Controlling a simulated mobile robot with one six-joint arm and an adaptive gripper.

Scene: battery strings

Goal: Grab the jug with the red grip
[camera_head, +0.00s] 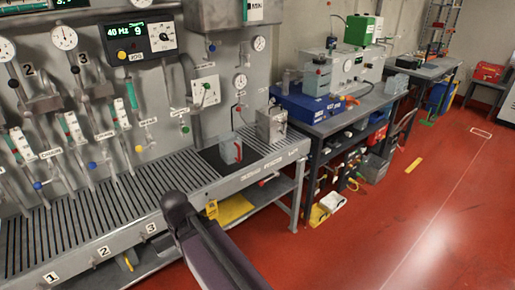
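The jug (228,148) is a small grey, see-through vessel with a red grip on its right side. It stands upright on a dark mat (208,159) at the right part of the slatted bench (80,215). Part of my arm shows as a dark link at the bottom middle, in front of the bench edge and apart from the jug. I cannot make out my gripper or its fingers in this view.
A grey metal box (271,125) stands right behind the jug. Gauges, valves and a control panel (139,38) line the wall behind. A second table with a blue case (305,104) stands to the right. The red floor (380,230) at right is mostly open.

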